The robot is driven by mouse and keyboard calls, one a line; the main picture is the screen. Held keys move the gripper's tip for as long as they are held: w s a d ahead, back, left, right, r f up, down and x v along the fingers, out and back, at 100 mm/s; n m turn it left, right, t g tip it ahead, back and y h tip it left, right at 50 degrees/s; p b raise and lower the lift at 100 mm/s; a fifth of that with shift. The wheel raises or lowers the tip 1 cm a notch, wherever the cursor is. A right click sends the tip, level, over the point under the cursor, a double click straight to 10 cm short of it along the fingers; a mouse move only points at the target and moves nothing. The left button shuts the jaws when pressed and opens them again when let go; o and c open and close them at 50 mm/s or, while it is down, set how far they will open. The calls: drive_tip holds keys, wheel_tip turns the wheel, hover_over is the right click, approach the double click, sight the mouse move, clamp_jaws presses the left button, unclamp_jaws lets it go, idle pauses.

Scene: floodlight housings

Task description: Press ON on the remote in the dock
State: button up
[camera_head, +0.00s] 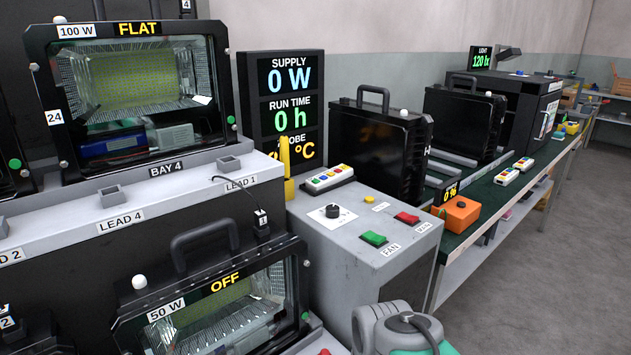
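A small white remote (330,178) with several coloured buttons lies in a dark dock (345,182) at the back of the grey bench cabinet's top, beside the supply display. The button labels are too small to read, so I cannot tell which is ON. Two similar white remotes, one nearer (507,176) and one farther (524,163), lie on the green bench at the right. My gripper is not in view. A grey and teal part at the bottom centre appears to be my arm.
The grey cabinet top (345,235) carries a black knob (332,211), a green switch (373,239) and a red switch (406,217). A yellow upright probe (286,170) stands left of the remote. A black housing (378,145) stands behind. An orange box (457,213) is right. Floor at right is clear.

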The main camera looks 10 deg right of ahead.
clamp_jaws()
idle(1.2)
